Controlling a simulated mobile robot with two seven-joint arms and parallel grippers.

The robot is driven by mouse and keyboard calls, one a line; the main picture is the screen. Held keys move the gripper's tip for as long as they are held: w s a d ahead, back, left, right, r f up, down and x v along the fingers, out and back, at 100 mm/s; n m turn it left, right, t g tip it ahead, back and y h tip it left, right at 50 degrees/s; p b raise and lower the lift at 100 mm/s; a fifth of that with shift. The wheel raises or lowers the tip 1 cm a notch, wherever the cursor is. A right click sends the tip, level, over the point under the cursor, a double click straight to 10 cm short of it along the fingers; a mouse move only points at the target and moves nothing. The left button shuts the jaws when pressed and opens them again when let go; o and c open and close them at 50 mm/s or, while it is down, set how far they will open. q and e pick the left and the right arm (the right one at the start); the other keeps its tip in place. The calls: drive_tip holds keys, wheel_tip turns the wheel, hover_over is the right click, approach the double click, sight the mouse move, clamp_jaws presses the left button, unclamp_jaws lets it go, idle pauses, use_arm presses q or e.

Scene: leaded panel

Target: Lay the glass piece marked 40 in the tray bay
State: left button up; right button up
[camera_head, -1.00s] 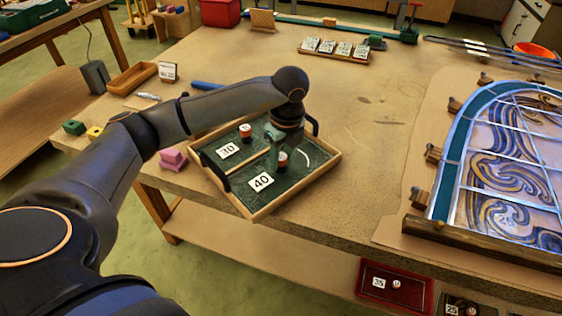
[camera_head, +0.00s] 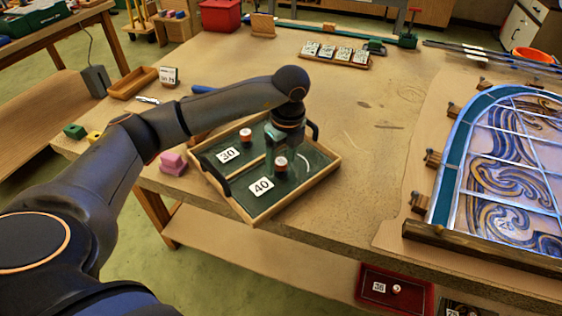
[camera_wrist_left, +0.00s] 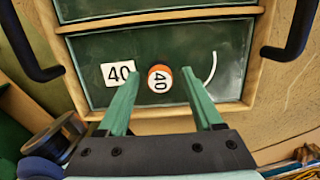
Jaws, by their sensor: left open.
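The glass piece marked 40 shows as a red-and-white knob (camera_head: 281,164) with a dark pane under it, lying in the front bay of the wooden tray (camera_head: 258,218). In the left wrist view the knob (camera_wrist_left: 160,79) reads 40, beside a flat white 40 card (camera_wrist_left: 118,73). The pane's outline is hard to tell from the green bay floor. My left gripper (camera_head: 281,152) is over this bay. Its two green fingers (camera_wrist_left: 161,74) are open, one on each side of the knob with gaps between. My right gripper is not in view.
The rear bay holds another knob (camera_head: 245,135) and a 30 card (camera_head: 227,155). Dark handles stand at the tray's ends. Pink blocks (camera_head: 173,163) lie left of it. The leaded panel (camera_head: 505,165) is at the right. The table between is clear.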

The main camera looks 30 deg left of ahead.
sight(285, 165)
use_arm(q)
wheel_tip(285, 165, up, 11)
drive_tip(key=d, duration=0.1)
drive_tip(key=shift+s+d, duration=0.15)
idle(0.5)
